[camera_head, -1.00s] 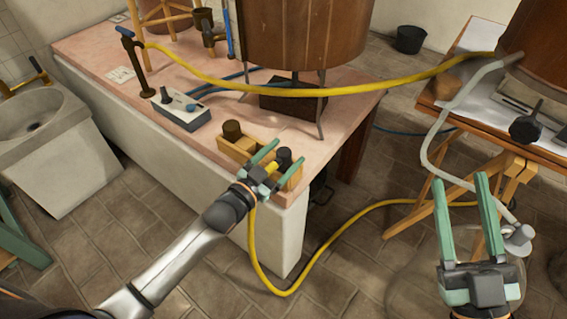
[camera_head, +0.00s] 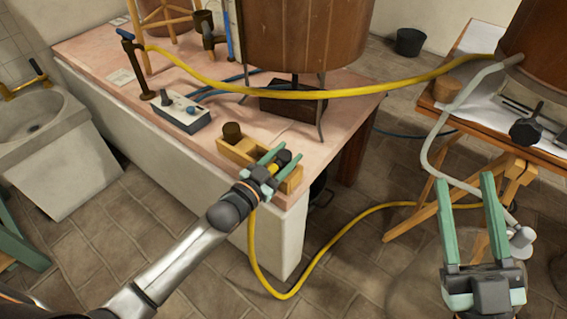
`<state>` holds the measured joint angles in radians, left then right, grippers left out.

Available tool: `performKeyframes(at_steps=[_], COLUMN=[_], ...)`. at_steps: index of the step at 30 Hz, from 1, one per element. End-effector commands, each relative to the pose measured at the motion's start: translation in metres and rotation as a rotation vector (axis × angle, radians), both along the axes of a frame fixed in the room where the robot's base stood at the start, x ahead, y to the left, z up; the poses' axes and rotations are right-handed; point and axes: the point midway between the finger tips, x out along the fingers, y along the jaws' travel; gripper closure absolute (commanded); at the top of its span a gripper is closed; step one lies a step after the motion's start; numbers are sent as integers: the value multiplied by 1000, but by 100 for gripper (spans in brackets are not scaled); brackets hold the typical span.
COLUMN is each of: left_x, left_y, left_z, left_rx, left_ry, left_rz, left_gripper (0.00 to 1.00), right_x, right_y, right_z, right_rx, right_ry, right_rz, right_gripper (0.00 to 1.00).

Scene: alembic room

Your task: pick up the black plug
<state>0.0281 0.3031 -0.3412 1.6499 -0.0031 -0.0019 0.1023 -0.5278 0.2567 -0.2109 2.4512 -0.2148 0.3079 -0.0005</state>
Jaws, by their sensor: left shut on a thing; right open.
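The black plug (camera_head: 284,158), with a yellow part behind it, sits at the right end of the wooden rack (camera_head: 240,152) near the table's front corner. My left gripper (camera_head: 289,154) reaches in from the lower left, and its green fingers are shut on the black plug from both sides. Whether the plug is clear of the rack cannot be told, as the fingers and wrist hide its lower part. My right gripper (camera_head: 464,180) is open and empty at the lower right, over the floor and away from the plug.
A dark brown stopper (camera_head: 232,131) stands at the rack's left end. A control box (camera_head: 182,113) and a large wooden vat (camera_head: 305,35) on legs stand behind. A yellow hose (camera_head: 350,220) hangs beside the table corner. A wooden stand (camera_head: 512,178) is at right.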

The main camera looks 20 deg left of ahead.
Motion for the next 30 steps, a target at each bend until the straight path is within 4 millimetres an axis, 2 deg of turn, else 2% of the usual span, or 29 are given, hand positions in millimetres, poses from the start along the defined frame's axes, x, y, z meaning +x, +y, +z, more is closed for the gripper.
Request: performKeyframes(at_steps=[1,3,4,20,24,30], left_x=[0,0,0,0,1,1], left_y=[0,1,1,1,1,1], left_z=[0,0,-1,3,8,16], left_rx=[1,1,1,2,3,3], left_ry=[1,1,0,-1,-1,-3], left_rz=[0,0,1,2,2,3], left_gripper=[92,99,100,100,100,100], right_x=[0,0,0,4,17,30], right_y=[0,0,0,-1,-4,-7], right_z=[0,0,0,-2,-32,-65], right_rx=[0,0,0,3,1,3], right_ry=[0,0,0,28,154,310], right_rz=[0,0,0,-3,-31,-56], right_gripper=[50,50,50,50,50,50])
